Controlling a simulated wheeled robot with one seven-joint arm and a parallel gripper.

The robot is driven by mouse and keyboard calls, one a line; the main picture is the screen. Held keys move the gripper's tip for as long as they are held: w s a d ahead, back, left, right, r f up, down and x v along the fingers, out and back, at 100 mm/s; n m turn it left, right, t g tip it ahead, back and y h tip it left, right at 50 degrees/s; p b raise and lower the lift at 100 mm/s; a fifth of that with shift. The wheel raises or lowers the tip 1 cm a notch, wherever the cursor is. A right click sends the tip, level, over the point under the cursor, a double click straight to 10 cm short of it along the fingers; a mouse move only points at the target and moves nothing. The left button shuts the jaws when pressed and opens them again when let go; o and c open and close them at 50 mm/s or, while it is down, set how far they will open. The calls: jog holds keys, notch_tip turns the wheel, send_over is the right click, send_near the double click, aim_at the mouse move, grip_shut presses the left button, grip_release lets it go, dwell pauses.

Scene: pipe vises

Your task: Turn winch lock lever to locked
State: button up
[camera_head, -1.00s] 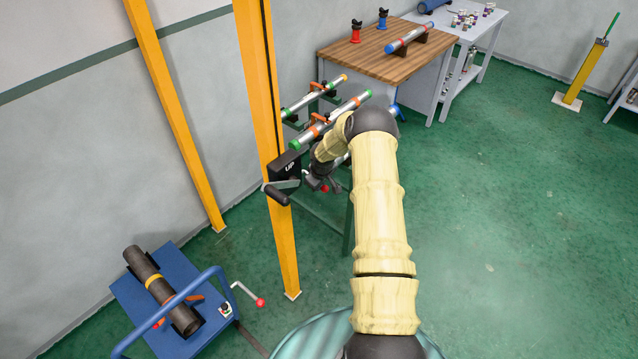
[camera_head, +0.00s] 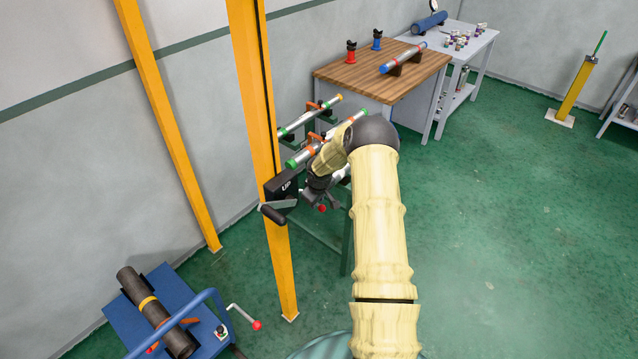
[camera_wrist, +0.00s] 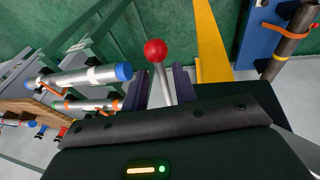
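The winch (camera_head: 282,188) is a dark box marked "UP" on the yellow post, with a black-gripped crank (camera_head: 272,214) at its front. Its lock lever appears to be the short metal stem with a red ball knob, seen in the wrist view (camera_wrist: 155,50) and small in the head view (camera_head: 322,208). My gripper (camera_wrist: 162,84) is open around the lever's stem, one dark finger on each side with small gaps. The knob sits beyond the fingertips. In the head view my gripper (camera_head: 321,199) is just right of the winch, and my wrist partly hides the lever's mount.
The yellow post (camera_head: 264,160) stands close left of my gripper. A rack with clamped pipes (camera_head: 312,117) is behind my wrist. A blue cart (camera_head: 185,290) with a dark pipe and red-knobbed crank (camera_head: 256,324) is lower left.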

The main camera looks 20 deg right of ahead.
jog(key=b+v, duration=0.3)
jog(key=v, duration=1.2)
jog(key=shift+b, duration=0.35)
jog(key=shift+a+f, duration=0.1)
jog(key=shift+a, duration=0.05)
jog(key=s+a+r+m, duration=0.1)
jog(key=s+a, duration=0.4)
jog(key=s, duration=0.4)
jog(key=s+a+r+m, duration=0.2)
jog(key=s+a, duration=0.4)
jog(key=s, duration=0.3)
jog(key=s+a+r+m+b, duration=0.1)
jog(key=s+a+r, duration=0.1)
jog(key=s+a, duration=0.4)
jog(key=s, duration=0.3)
jog(key=shift+m+g+y, duration=0.3)
jog(key=shift+g+y, duration=0.1)
jog(key=shift+r, duration=0.1)
